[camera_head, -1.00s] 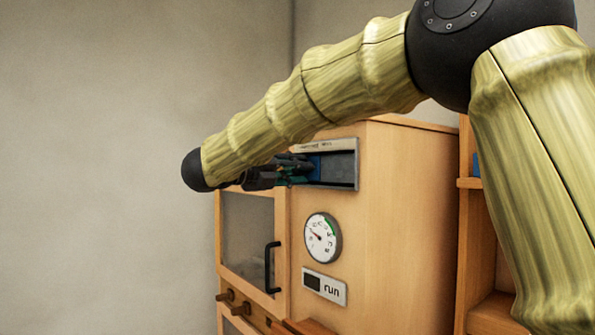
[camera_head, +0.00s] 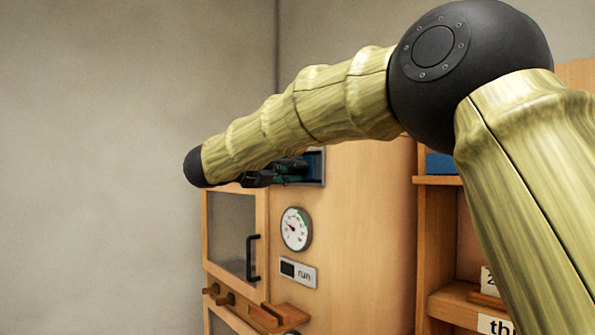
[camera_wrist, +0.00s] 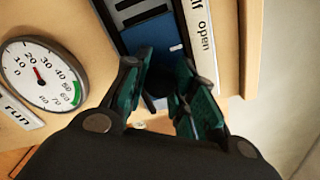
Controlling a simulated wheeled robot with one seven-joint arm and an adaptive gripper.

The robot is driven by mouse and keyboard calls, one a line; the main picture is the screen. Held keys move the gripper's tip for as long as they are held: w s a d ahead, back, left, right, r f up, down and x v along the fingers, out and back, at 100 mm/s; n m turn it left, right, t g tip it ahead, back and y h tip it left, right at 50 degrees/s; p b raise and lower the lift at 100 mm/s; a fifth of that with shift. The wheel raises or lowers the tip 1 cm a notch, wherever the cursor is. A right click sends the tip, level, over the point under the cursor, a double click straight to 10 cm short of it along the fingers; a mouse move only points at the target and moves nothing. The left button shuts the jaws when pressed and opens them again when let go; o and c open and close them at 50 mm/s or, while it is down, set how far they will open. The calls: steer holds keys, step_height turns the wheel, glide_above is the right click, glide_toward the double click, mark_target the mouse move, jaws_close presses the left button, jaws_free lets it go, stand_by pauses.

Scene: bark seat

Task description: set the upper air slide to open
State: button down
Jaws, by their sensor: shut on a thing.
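The upper air slide is a blue plate (camera_wrist: 152,38) in a dark slotted track on the cabinet front. In the wrist view it lies beside the word "open" on a pale label strip (camera_wrist: 200,35). In the head view a bit of the blue plate (camera_head: 316,163) shows near the right end of its frame. My gripper (camera_wrist: 165,92) has its two fingers closed around a dark knob (camera_wrist: 153,101) at the plate. The fingers hide the plate's lower end in the wrist view. My arm hides the left part of the track in the head view.
A round gauge (camera_head: 296,229) and a "run" sign (camera_head: 297,272) sit below the slide. A glazed door (camera_head: 231,235) with a black handle (camera_head: 252,259) is at lower left. Shelves (camera_head: 450,240) stand at right.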

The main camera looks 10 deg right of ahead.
steer(key=c, duration=1.5)
jaws_free()
steer(key=shift+s+f, duration=0.1)
steer(key=shift+f, duration=0.05)
steer(key=o, duration=0.4)
steer(key=shift+s, duration=0.25)
steer(key=shift+c, duration=0.2)
steer(key=shift+w+d, duration=0.15)
steer(key=v, duration=1.2)
